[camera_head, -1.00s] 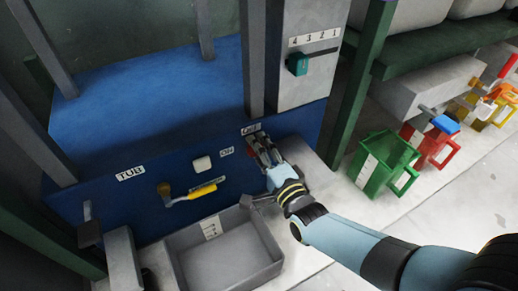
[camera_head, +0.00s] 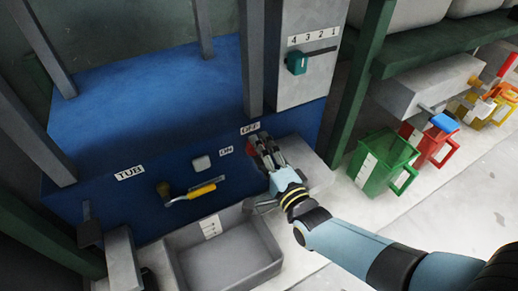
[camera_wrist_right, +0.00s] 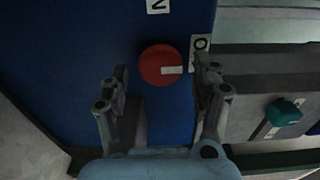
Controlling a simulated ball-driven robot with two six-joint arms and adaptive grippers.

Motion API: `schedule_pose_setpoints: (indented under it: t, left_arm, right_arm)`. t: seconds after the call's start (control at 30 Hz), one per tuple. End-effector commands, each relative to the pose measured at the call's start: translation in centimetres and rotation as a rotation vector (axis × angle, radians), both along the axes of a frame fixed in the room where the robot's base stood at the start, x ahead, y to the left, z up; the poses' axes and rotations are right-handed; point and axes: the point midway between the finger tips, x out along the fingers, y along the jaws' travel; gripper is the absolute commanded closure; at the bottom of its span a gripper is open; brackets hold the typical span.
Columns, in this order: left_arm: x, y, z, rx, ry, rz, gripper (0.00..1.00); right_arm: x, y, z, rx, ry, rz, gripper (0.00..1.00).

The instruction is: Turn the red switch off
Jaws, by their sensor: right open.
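The red switch (camera_wrist_right: 158,63) is a round knob on the blue press panel, with a white mark that points right, towards a partly hidden label starting with O (camera_wrist_right: 200,43). In the head view only a sliver of red (camera_head: 250,149) shows beside my right gripper (camera_head: 262,148), below the OFF label (camera_head: 250,129) and right of the ON label (camera_head: 226,151). My right gripper (camera_wrist_right: 160,80) is open, its fingers to either side of the knob in the right wrist view. I cannot tell whether they touch it. My left gripper is not in view.
A grey tub (camera_head: 180,270) stands below. A teal selector (camera_head: 297,62) is on the grey box above. Green (camera_head: 375,165) and red (camera_head: 440,150) bins stand at the right.

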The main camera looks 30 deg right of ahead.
Motion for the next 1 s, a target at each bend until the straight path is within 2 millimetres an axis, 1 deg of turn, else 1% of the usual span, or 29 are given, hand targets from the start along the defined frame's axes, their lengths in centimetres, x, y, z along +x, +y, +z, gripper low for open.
schedule_pose_setpoints:
  t: [0.03,0.2,0.3,0.4,1.0]
  left_arm:
    - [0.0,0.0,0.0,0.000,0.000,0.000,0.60]
    - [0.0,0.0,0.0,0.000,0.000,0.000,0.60]
    - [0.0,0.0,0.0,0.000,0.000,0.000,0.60]
    - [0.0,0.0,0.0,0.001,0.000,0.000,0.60]
    - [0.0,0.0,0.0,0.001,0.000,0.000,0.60]
  right_arm:
    - [-1.0,0.1,-0.1,0.000,0.003,0.000,0.35]
    - [-4.1,0.2,-0.1,0.000,0.003,0.000,0.35]
    - [-5.4,0.3,-0.1,0.000,0.002,0.000,0.35]
    - [-6.1,0.3,-0.1,0.000,0.003,0.000,0.35]
    - [-6.3,0.4,0.0,0.000,0.001,0.000,0.35]
